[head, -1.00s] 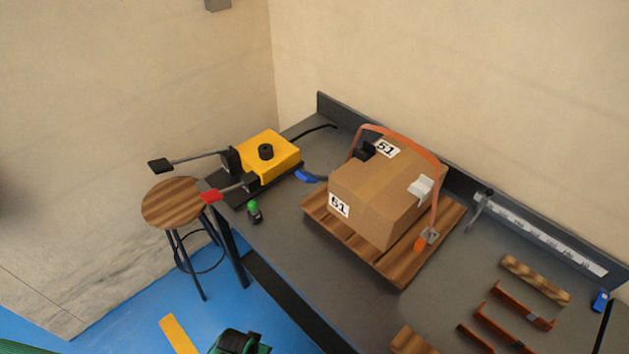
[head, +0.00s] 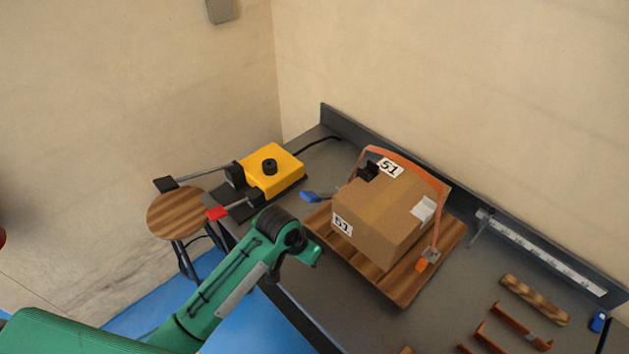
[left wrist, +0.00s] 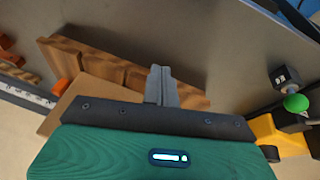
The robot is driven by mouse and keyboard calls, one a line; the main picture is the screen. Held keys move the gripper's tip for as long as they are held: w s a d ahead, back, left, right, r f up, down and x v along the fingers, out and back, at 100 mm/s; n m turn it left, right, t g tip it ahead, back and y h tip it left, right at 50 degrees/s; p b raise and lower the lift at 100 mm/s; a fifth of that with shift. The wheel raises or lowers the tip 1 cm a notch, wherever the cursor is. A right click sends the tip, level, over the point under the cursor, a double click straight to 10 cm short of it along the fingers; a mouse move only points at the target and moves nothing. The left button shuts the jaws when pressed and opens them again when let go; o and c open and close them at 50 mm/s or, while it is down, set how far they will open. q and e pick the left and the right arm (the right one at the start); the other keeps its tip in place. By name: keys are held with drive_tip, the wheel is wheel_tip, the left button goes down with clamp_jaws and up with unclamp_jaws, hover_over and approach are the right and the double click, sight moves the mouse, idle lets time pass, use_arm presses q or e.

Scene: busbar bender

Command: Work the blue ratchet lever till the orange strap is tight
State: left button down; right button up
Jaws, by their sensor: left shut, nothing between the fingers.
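The blue ratchet lever (head: 311,196) sticks out to the left of the black ratchet (head: 368,171) on the cardboard box (head: 382,222). The orange strap (head: 412,167) arches over the box with a visible gap above its top, so it looks slack. Its right end runs down to an orange-tipped buckle (head: 427,259) at the pallet edge. My left gripper's fingers (left wrist: 161,72) are shut and empty in the left wrist view, in front of the wooden pallet (left wrist: 90,62). In the head view my left arm ends near the bench's front edge, below the lever and apart from it.
The pallet (head: 398,288) stands on the grey bench (head: 355,325). A yellow machine (head: 277,175) with two levers is at the bench's left end, beside a round stool (head: 178,212). A green knob (left wrist: 296,102) shows in the left wrist view. Orange brackets (head: 515,325) lie at right.

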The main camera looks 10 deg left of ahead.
use_arm(q)
drive_tip(key=w+r+m+y, duration=0.1)
drive_tip(key=w+r, duration=0.7)
drive_tip(key=r, duration=0.3)
drive_tip(key=w+a+r+m+g+y+p, duration=0.1)
drive_tip(key=w+r, duration=0.8)
drive_tip(key=r, duration=0.2)
drive_tip(key=shift+w+a+r+g+y, duration=0.15)
drive_tip(key=shift+a+r+g+y, duration=0.1)
drive_tip(key=shift+r+g+y, duration=0.1)
drive_tip(key=shift+f+p, duration=0.15)
drive_tip(key=shift+p, duration=0.15)
